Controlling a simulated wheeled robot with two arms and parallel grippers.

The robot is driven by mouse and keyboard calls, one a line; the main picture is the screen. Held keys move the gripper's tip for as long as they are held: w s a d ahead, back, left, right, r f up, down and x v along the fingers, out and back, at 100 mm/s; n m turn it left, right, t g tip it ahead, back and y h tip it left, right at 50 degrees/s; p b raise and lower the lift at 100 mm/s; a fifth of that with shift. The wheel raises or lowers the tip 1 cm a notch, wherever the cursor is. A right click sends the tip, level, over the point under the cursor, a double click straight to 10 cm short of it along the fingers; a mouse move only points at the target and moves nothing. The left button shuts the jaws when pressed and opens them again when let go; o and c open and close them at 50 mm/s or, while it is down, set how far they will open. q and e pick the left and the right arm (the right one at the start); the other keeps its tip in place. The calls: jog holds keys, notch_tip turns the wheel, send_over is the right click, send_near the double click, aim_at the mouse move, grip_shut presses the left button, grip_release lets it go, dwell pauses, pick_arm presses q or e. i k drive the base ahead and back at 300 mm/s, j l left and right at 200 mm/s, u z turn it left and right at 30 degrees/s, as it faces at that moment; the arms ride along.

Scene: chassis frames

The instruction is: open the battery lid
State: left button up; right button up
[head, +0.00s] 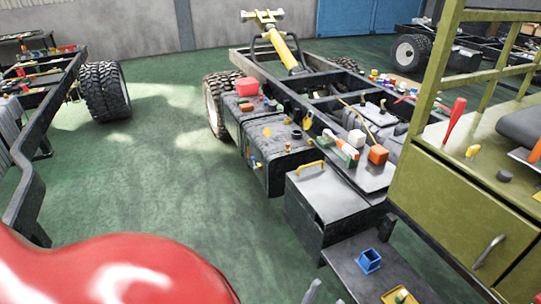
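A dark box (322,218) hangs on the side of the chassis frame, near the middle of the view. Its flat grey top, which looks like the battery lid (322,188), has a yellow handle (310,166) at its far edge. The lid appears to lie closed on the box. Neither of my grippers can be made out. A small grey piece (312,291) shows at the bottom edge, and I cannot tell what it is.
A black tank (275,160) with loose items on top sits just beyond the box. A dark step (345,262) with a blue open cube (369,261) is nearer. An olive cabinet (450,205) stands at right. Green floor (180,170) is clear at left.

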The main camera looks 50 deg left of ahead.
aim_at(321, 192)
jog(key=u, duration=1)
jog(key=i+l+u, duration=0.2)
jog(key=i, duration=0.25)
jog(key=i+u, duration=0.25)
jog(key=i, duration=0.15)
